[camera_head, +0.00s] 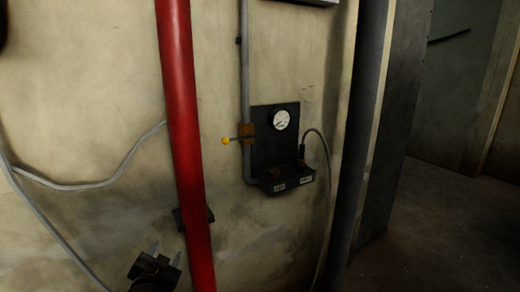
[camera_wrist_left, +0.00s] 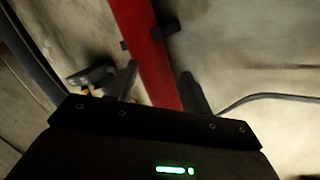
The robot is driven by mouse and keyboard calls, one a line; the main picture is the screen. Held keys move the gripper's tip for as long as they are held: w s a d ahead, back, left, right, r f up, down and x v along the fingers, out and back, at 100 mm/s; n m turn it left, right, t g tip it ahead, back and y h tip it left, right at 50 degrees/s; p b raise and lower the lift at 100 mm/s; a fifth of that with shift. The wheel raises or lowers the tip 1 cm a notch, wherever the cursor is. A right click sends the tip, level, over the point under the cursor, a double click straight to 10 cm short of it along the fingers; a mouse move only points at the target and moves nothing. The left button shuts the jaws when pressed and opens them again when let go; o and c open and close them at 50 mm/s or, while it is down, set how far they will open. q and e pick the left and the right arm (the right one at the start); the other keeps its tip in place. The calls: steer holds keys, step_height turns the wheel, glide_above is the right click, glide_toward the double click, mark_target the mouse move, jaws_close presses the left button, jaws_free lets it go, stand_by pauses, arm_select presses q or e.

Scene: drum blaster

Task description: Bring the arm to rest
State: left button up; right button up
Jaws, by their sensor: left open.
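My left gripper (camera_head: 166,253) is at the bottom of the head view, just left of the red pipe (camera_head: 180,110), with its two fingers pointing up. It is open and I see nothing held in it. In the left wrist view the fingers (camera_wrist_left: 160,86) stand apart, and the red pipe (camera_wrist_left: 145,45) shows in the gap, running diagonally behind them. I cannot tell how far the pipe is from the fingers. Most of my left arm is out of the head view. My right gripper is not in view.
A dark wall panel (camera_head: 265,150) has a round gauge (camera_head: 281,120), a lever with a yellow knob (camera_head: 226,141) and a lower box with two labels (camera_head: 292,184). Grey cables (camera_head: 90,187) run along the wall. A dark post (camera_head: 358,150) and open floor (camera_head: 440,220) are at right.

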arm_select(q)
steer(key=s+d+f+n+g+h, duration=0.15)
steer(key=s+f+g, duration=0.45)
steer(key=s+f, duration=0.9)
steer(key=s+f+n+g, duration=0.1)
steer(key=s+f+g, duration=0.25)
steer(key=s, duration=0.75)
steer(key=s+f+n+g, duration=0.1)
steer(key=s+f+g, duration=0.25)
steer(key=s, duration=0.65)
step_height(320, 180, down, 27)
steer(key=s, duration=0.2)
steer(key=s+a+f+g, duration=0.2)
steer(key=s+a+f, duration=0.1)
steer(key=s+f, duration=1.1)
steer(key=shift+s+a+f, duration=0.3)
steer(key=shift+s+a, duration=0.05)
steer(key=shift+s, duration=0.4)
